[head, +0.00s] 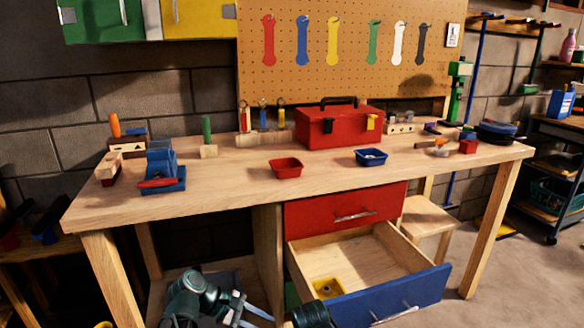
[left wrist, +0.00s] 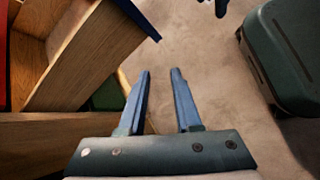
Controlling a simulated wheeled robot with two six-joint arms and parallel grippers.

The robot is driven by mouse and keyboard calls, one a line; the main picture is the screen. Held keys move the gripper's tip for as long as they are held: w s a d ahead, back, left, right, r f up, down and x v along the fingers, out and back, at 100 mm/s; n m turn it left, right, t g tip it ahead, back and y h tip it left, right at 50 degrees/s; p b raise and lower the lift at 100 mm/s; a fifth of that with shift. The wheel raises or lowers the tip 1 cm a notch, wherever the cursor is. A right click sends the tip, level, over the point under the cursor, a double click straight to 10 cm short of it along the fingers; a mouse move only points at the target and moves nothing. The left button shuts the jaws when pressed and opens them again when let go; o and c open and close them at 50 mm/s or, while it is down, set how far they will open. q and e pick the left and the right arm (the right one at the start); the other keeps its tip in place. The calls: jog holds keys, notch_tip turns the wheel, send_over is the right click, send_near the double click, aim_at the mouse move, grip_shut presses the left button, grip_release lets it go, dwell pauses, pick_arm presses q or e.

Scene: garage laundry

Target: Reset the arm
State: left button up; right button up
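My left gripper (head: 258,314) is at the bottom of the head view, in front of the bench and left of the open drawer. In the left wrist view its two blue fingers (left wrist: 160,72) stand apart with only floor between them, so it is open and empty. A teal arm part (head: 311,315) of mine shows at the bottom edge of the head view. The fingers of my right gripper cannot be made out in the head view. Dark prongs at the top of the left wrist view are cut off and cannot be identified surely.
The blue-fronted drawer (head: 392,296) is pulled out, with a yellow item (head: 327,287) inside; the red drawer (head: 345,206) above is shut. The wooden bench (head: 235,182) carries a red toolbox (head: 338,127), red bin (head: 286,168) and blue bin (head: 371,157). A stool (head: 428,214) stands behind right.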

pick_arm(q)
jog(key=s+d+f+m+g+y, duration=0.1)
jog(key=s+f+m+y, duration=0.3)
jog(key=m, duration=0.5)
jog(key=s+f+m+g+y, duration=0.1)
jog(key=s+f+m+y, duration=0.2)
jog(key=s+m+y, duration=0.5)
notch_tip(320, 180, up, 32)
jog(key=w+h+p, duration=0.1)
jog(key=p, duration=3)
jog(key=shift+w+d+f+m+h+p, duration=0.15)
jog(key=shift+w+f+m+h+p, duration=0.05)
jog(key=shift+w+m+h+p, duration=0.1)
